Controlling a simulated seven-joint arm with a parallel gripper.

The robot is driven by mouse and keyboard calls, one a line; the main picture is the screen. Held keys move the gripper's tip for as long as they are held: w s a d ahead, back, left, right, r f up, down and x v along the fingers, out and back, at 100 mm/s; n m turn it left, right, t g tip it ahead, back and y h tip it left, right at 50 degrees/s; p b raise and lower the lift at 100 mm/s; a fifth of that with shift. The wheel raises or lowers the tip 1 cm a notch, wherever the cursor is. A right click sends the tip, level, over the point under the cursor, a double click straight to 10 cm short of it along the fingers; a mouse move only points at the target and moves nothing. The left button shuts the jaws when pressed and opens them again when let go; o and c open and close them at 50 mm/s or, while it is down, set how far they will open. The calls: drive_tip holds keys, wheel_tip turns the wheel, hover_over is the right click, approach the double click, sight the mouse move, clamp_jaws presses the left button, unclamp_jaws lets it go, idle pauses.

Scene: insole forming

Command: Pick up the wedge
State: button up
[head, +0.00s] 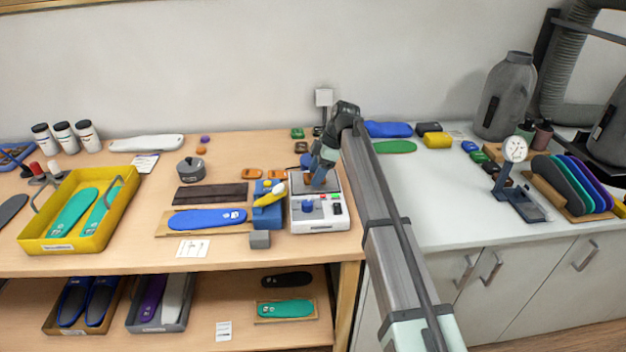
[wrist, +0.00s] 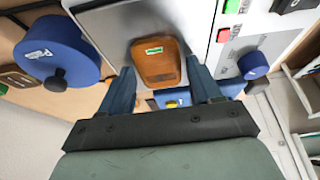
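An orange-brown rounded piece with a green label, which I take as the wedge (wrist: 157,66), lies on the grey top plate (wrist: 100,22) of a white machine (head: 320,225). My gripper (wrist: 160,68) is open, with one blue-grey finger on each side of the wedge's near part. Narrow gaps seem to show beside it; contact is hard to judge. In the head view my gripper (head: 318,182) is low over the plate and hides much of the wedge. Two similar orange pieces, one on the left (head: 252,174) and one on the right (head: 277,174), lie on the table left of the machine.
A blue round part (wrist: 50,48) with a dark knob sits beside the plate. The machine's front has a blue knob (wrist: 253,65) and a red button (wrist: 224,35). A blue block with a yellow piece (head: 268,212) stands close left. A blue insole (head: 207,219) lies farther left.

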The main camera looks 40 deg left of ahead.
drive_tip(key=c, duration=0.8)
drive_tip(key=shift+r, duration=0.1)
